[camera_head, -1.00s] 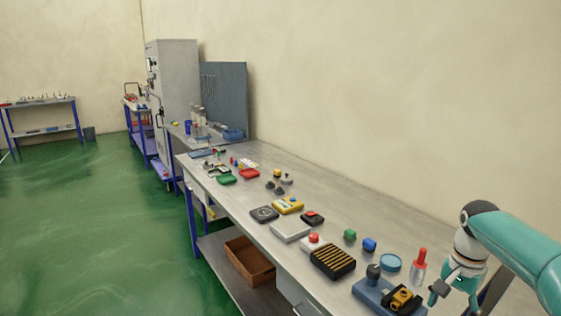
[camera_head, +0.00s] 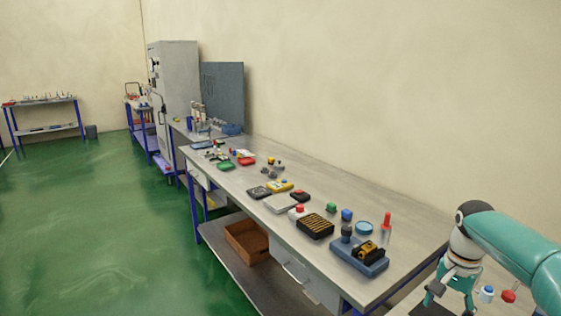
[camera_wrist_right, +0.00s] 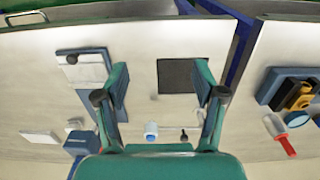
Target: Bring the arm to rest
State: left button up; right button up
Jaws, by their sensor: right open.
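My right arm comes in from the right edge of the head view in teal. Its gripper (camera_head: 452,296) hangs low at the right, over a second bench surface beyond the long bench's near end. In the right wrist view the gripper (camera_wrist_right: 160,96) is open, its two teal fingers wide apart with dark tips and nothing held between them. A dark square pad (camera_wrist_right: 178,75) and a small white-and-blue cylinder (camera_wrist_right: 151,132) lie below, around the gap between the fingers. My left gripper is not in view.
The long bench (camera_head: 405,220) carries a blue fixture with a yellow part (camera_head: 360,258), a black ribbed block (camera_head: 315,226) and a red-topped tool (camera_head: 387,224). A blue-capped piece (camera_head: 487,294) and a red piece (camera_head: 508,296) are beside my right arm. Green floor (camera_head: 100,220) is open at left.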

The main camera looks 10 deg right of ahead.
jog(key=s+a+f+n+g+y, duration=0.1)
jog(key=s+a+f+n+g, duration=0.15)
jog(key=a+f, duration=0.7)
jog(key=s+a+f+n+g+y, duration=0.15)
jog(key=s+a+f, duration=0.25)
jog(key=a+f, duration=0.55)
jog(key=s+a+f+n+t+y, duration=0.1)
jog(key=s+a+f+n+t, duration=0.3)
jog(key=s+a+f, duration=0.7)
jog(key=shift+s+f+n+t, duration=0.4)
jog(key=shift+s+f+n, duration=0.6)
jog(key=shift+f, duration=1)
jog(key=shift+w, duration=0.15)
